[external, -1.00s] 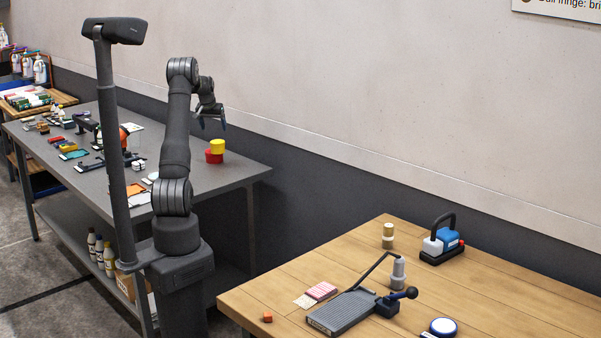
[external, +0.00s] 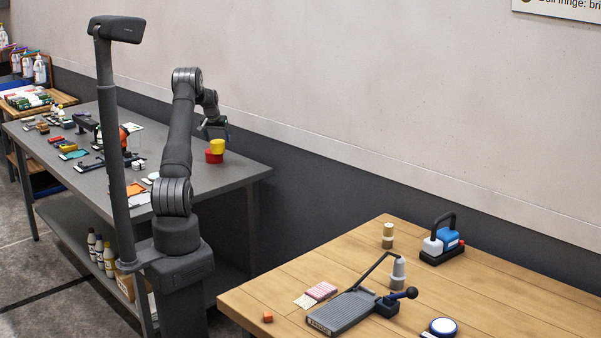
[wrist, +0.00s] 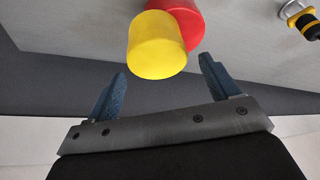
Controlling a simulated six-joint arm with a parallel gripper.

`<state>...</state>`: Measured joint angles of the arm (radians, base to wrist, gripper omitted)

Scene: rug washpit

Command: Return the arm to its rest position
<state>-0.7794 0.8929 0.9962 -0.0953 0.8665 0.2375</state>
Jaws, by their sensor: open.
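My gripper (external: 217,132) is open and empty near the right end of the grey table, beside a yellow cylinder (external: 217,146) resting on a red cylinder (external: 214,157). In the wrist view my gripper's two blue fingers (wrist: 163,88) stand wide apart. The yellow cylinder (wrist: 157,45) and the red cylinder (wrist: 189,22) lie beyond the fingertips, with nothing between the fingers. My arm is raised and bent over the grey table.
The grey table (external: 225,178) holds many small tools and cards to the left. A wall (external: 380,90) runs close behind it. A wooden table (external: 270,292) at the right carries a blue-and-white device (external: 442,240) and a grey lever plate (external: 342,312). A yellow-and-black item (wrist: 303,18) shows in the wrist view.

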